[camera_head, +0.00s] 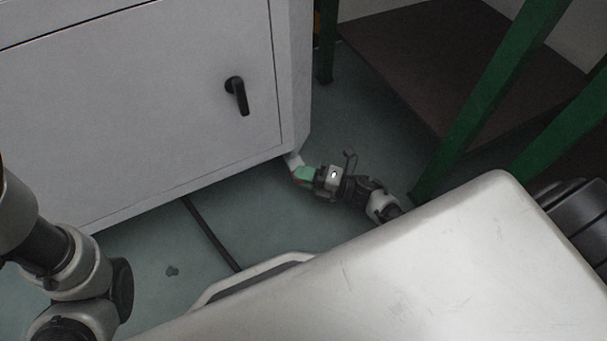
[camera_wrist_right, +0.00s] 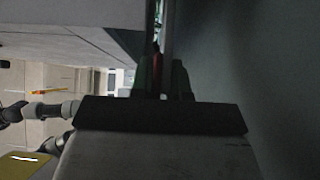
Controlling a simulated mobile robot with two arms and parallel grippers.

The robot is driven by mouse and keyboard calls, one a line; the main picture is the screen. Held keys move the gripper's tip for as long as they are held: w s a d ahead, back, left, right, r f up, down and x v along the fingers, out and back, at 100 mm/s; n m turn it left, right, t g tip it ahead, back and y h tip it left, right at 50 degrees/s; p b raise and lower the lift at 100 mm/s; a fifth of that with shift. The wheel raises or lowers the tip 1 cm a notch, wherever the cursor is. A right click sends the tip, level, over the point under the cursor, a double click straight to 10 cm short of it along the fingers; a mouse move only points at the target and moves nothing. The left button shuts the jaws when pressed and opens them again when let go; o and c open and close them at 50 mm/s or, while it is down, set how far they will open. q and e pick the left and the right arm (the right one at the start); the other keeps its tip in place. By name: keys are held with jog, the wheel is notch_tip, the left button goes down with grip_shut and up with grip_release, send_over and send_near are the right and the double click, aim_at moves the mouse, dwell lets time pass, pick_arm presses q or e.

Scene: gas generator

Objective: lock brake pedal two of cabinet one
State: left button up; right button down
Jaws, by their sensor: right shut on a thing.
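The light grey cabinet (camera_head: 150,110) fills the upper left of the head view, and part of it shows in the wrist view (camera_wrist_right: 70,15). My right gripper (camera_head: 302,174) is low by the cabinet's bottom right corner, touching or close to a white foot or caster (camera_head: 293,160). In the wrist view my right gripper (camera_wrist_right: 160,72) has its green-sided fingers close together with a small reddish piece (camera_wrist_right: 156,50) between them, likely the brake pedal. The fingers hide most of it. Of my left arm only links show; its gripper is out of view.
A black handle (camera_head: 238,95) sticks out from the cabinet door. Green posts (camera_head: 490,90) and a brown platform (camera_head: 420,45) stand to the right. A dark strip (camera_head: 212,235) lies on the floor below the cabinet. The grey-green floor (camera_head: 150,245) is otherwise mostly clear.

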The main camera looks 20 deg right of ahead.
jog(key=shift+f, duration=0.2)
jog(key=f, duration=0.1)
jog(key=f+b, duration=0.2)
jog(key=shift+w+f, duration=0.25)
jog(key=shift+f, duration=0.05)
jog(key=c, duration=1.3)
grip_release()
jog(key=shift+o, duration=0.2)
jog(key=shift+r, duration=0.1)
